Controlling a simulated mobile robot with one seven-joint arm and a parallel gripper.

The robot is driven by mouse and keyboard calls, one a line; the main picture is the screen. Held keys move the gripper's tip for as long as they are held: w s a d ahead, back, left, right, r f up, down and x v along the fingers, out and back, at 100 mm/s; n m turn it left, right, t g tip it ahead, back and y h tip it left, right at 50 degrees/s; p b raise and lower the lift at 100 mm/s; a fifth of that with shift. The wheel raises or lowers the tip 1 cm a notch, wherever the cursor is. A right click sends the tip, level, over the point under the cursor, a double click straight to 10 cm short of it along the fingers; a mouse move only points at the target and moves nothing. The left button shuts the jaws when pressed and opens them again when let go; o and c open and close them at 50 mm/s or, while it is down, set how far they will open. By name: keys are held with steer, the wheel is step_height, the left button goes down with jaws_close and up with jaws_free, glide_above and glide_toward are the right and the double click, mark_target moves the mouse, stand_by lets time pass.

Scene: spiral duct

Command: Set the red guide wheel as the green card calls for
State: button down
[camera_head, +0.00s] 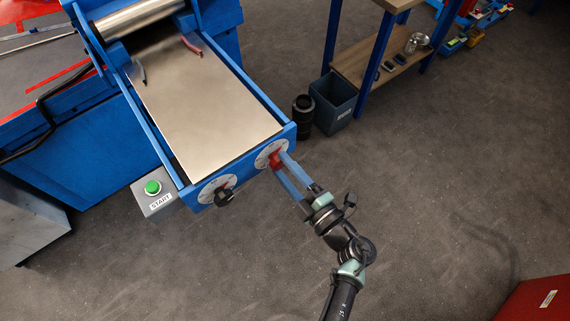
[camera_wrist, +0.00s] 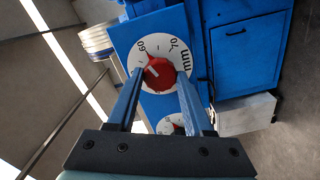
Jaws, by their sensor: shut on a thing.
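The red guide wheel (camera_head: 276,160) sits on a white dial plate on the blue front panel of the machine. My gripper (camera_head: 278,166) is shut on it, with its blue fingers on either side. In the wrist view the red wheel (camera_wrist: 160,75) lies between the fingertips (camera_wrist: 160,78). The white dial plate (camera_wrist: 152,46) around it shows 60, 70 and "mm". A small white mark shows on the wheel's left part; I cannot tell its exact reading. I see no green card in either view.
A second dial with a black knob (camera_head: 224,197) is left of the wheel. A green START button (camera_head: 153,187) stands on a grey box. A metal sheet (camera_head: 205,105) lies on the blue-railed table.

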steer(key=shift+m, duration=0.5)
steer(key=shift+c, duration=1.5)
jaws_free()
steer(key=b+v, duration=0.2)
steer(key=v, duration=1.1)
steer(key=shift+b, duration=0.4)
